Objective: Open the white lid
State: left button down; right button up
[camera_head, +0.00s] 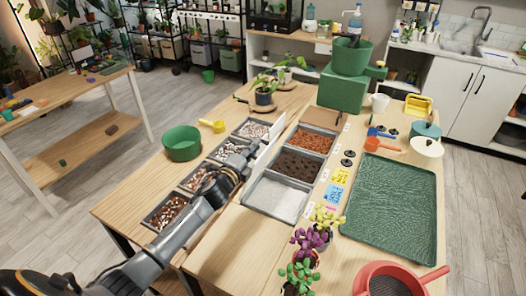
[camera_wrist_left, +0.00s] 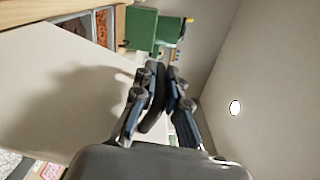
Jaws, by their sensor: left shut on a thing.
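The white lid (camera_head: 268,141) shows in the head view as a thin pale panel. It stands up on edge along the right side of the row of grey bins (camera_head: 208,168), so these bins lie uncovered. My left gripper (camera_head: 243,160) reaches in from the lower left and is shut on the lid near its edge. In the left wrist view the lid (camera_wrist_left: 55,75) is a broad pale surface on the left, and the fingers (camera_wrist_left: 165,85) are close together at its edge. The exact contact is partly hidden. My right gripper is in neither view.
A green bowl (camera_head: 182,143) and yellow scoop (camera_head: 212,125) stand left of the bins. Three more grey trays (camera_head: 281,195) lie to the right. Potted plants (camera_head: 308,240), a green mat (camera_head: 390,205) and a red sieve (camera_head: 392,281) occupy the right table.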

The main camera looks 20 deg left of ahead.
pick_arm(q)
jog(key=shift+a+n, duration=0.6)
jog(key=shift+a, duration=0.35)
jog(key=c, duration=1.4)
grip_release()
jog(key=s, duration=1.2)
jog(key=shift+a+r, duration=0.1)
jog(key=shift+a, duration=0.05)
